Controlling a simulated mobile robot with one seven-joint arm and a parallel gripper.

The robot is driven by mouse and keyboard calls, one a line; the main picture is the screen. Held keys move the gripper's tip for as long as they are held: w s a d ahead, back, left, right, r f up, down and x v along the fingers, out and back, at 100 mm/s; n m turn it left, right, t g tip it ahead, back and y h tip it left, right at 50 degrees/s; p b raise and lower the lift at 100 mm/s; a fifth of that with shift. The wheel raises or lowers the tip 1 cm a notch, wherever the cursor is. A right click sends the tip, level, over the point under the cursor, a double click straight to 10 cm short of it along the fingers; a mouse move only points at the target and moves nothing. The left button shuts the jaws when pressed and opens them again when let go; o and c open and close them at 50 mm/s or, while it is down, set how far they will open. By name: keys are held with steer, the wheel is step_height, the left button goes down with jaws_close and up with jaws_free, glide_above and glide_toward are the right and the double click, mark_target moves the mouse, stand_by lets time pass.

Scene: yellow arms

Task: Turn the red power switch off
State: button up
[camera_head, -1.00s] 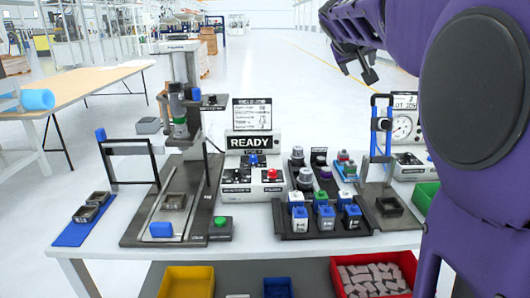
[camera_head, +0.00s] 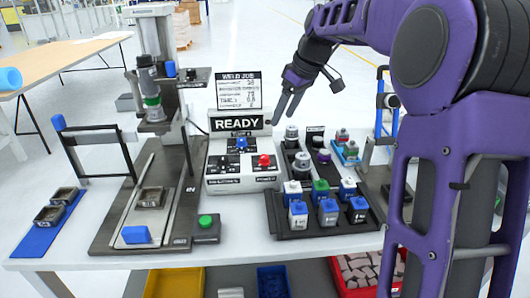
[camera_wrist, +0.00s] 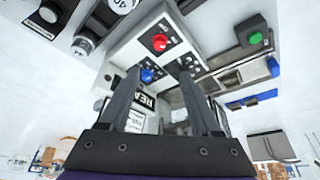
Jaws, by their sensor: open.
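The red power switch (camera_head: 264,161) is a round red knob on the right of the sloped front of a white control box (camera_head: 243,183). It also shows near the top of the wrist view (camera_wrist: 160,42), just beyond the fingertips. My gripper (camera_head: 285,113) is open and empty, with its fingers pointing down. It is above and a little right of the red switch and apart from it. In the wrist view both fingers reach up toward the box, and a blue knob (camera_wrist: 147,75) shows between them.
A READY display (camera_head: 240,122) tops the box, with a sign (camera_head: 239,93) above it. A green button (camera_head: 206,221) stands in front. Right of the box is a black rack (camera_head: 279,219) with several blocks. A press column (camera_head: 148,44) stands on the left.

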mark_target(264, 156)
steer(key=b+x, duration=0.2)
steer(key=x, duration=1.4)
steer(key=shift+d, duration=0.15)
jaws_close()
